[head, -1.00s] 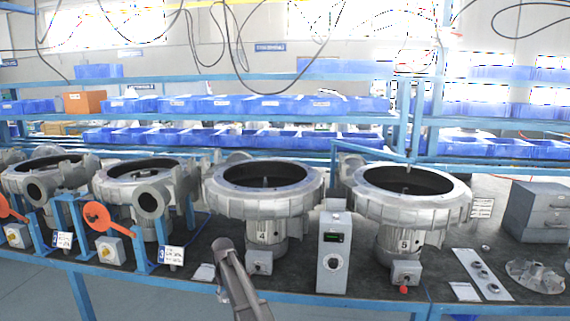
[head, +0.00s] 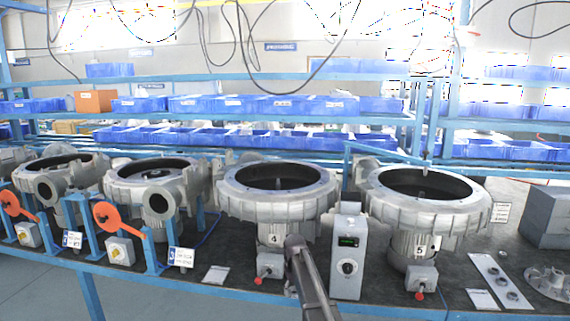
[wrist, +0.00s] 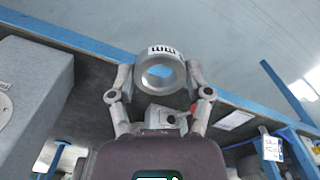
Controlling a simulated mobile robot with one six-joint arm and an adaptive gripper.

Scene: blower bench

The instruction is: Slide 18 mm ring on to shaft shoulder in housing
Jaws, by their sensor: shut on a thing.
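In the wrist view my gripper (wrist: 160,76) is shut on a grey metal ring (wrist: 139,75), one finger on each side. A white label with black marks sits on the ring's edge; I cannot read its size for sure. Blue shows through its hole. In the head view my arm's end (head: 294,243) is in front of housing 4 (head: 275,207); the ring cannot be made out there. Housing 4 is a round, open-topped grey casing with a short shaft (head: 279,183) inside. Housing 5 (head: 430,208) to its right also has a shaft (head: 422,182). The shoulders are too small to see.
A grey control box (head: 348,258) stands between housings 4 and 5. A pale plate (head: 484,268) with several rings lies at the right, near a grey cabinet (head: 552,217). Blue bins (head: 250,105) line the back.

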